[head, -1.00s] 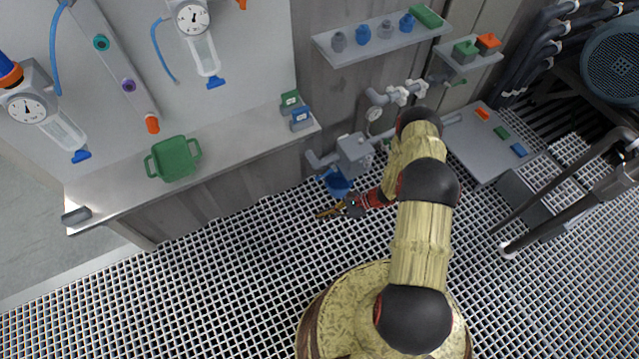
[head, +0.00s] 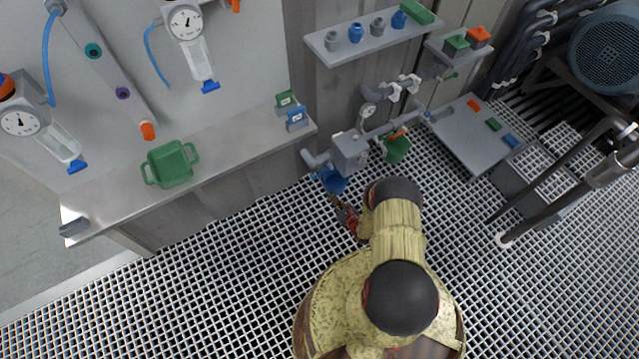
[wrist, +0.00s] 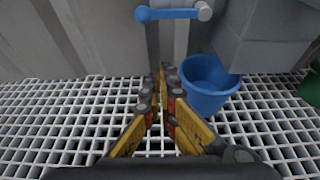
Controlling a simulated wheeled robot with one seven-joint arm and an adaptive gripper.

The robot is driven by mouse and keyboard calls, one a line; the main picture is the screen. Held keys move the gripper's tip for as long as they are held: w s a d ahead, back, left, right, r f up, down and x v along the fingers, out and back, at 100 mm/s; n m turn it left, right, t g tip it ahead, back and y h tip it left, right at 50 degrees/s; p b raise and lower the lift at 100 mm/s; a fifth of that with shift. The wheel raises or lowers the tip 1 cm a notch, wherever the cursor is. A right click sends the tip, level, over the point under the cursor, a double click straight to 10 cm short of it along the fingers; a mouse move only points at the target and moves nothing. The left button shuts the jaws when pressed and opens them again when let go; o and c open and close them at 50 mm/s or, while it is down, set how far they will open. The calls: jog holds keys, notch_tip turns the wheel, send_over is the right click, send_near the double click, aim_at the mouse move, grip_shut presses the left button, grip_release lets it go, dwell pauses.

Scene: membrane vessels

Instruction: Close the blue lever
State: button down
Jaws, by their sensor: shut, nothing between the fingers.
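The blue lever (wrist: 172,14) is a bar at the top of the wrist view. It lies level, with a rounded blue end at left and a grey knob at right. In the head view I cannot clearly pick it out beside the valve pipes. My gripper (wrist: 163,72) is shut and empty, its yellow fingertips together below the lever in the picture and apart from it. In the head view my gripper (head: 336,201) is small and partly hidden by my arm, just below the blue bucket.
The blue bucket (wrist: 206,85) stands right of my fingertips; it also shows in the head view (head: 334,183). A grey pump box (head: 350,152) with pipes is above it. A green bucket (head: 397,150) hangs or stands to the right. Open grating floor (head: 200,270) lies left.

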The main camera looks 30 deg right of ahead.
aim_at(323, 173)
jog(key=d+b+x, duration=0.1)
jog(key=b+x, duration=0.3)
jog(key=x, duration=0.6)
jog(key=shift+a+r+p, duration=0.1)
jog(key=shift+r+p, duration=0.15)
jog(key=shift+r, duration=0.85)
jog(key=shift+a+r+p, duration=0.15)
jog(key=shift+r+p, duration=0.05)
jog(key=shift+r, duration=0.9)
jog(key=shift+r, duration=0.1)
